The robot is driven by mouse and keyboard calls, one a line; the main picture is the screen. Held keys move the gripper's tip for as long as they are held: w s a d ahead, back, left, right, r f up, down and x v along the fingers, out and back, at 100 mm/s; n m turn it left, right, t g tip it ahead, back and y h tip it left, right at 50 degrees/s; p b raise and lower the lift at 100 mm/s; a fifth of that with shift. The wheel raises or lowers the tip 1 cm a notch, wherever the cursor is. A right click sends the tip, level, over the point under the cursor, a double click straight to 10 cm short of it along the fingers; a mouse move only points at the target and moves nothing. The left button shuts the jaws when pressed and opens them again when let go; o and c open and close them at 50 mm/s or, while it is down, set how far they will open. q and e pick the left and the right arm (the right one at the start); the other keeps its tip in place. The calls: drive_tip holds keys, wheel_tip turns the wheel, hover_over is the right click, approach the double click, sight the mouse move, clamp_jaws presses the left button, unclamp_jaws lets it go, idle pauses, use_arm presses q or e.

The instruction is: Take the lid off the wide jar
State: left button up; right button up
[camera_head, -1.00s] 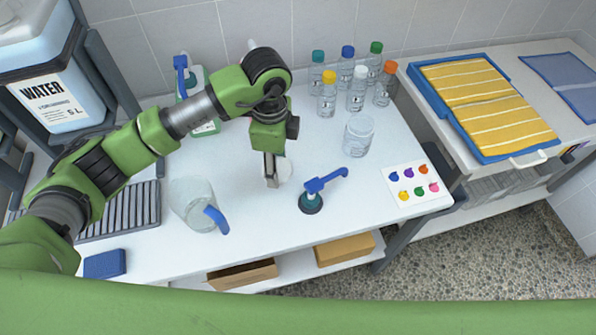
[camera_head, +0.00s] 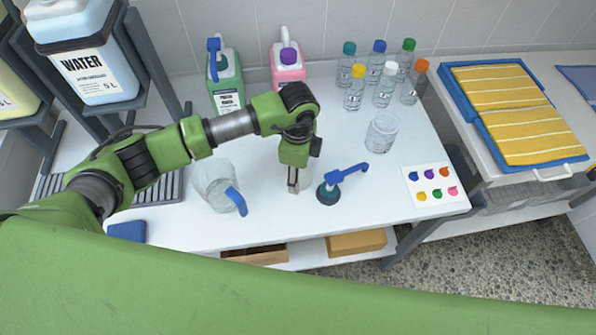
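A clear, wide jar-like container (camera_head: 382,133) stands upright on the white bench, in front of the capped bottles. I cannot make out a lid on it. My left gripper (camera_head: 293,182) points down over the middle of the bench, left of this container. A pale round thing (camera_head: 307,179), perhaps a white lid, shows just beside and behind its fingers and is partly hidden by them. I cannot tell if the fingers grip it or if it touches the bench. My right gripper is not in view.
Several capped bottles (camera_head: 383,87) stand behind. A paint-dot card (camera_head: 435,190) lies at right. Bare bench lies between stand and card.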

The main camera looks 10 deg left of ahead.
use_arm(q)
drive_tip(key=o, duration=1.2)
drive_tip(key=shift+o, duration=0.2)
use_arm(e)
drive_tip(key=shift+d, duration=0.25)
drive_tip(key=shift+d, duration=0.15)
use_arm(q)
drive_tip(key=shift+r, duration=0.25)
drive_tip(key=shift+w+r, duration=0.1)
drive_tip(key=shift+r, duration=0.25)
wheel_tip(320, 180, up, 11)
drive_tip(key=b, duration=0.1)
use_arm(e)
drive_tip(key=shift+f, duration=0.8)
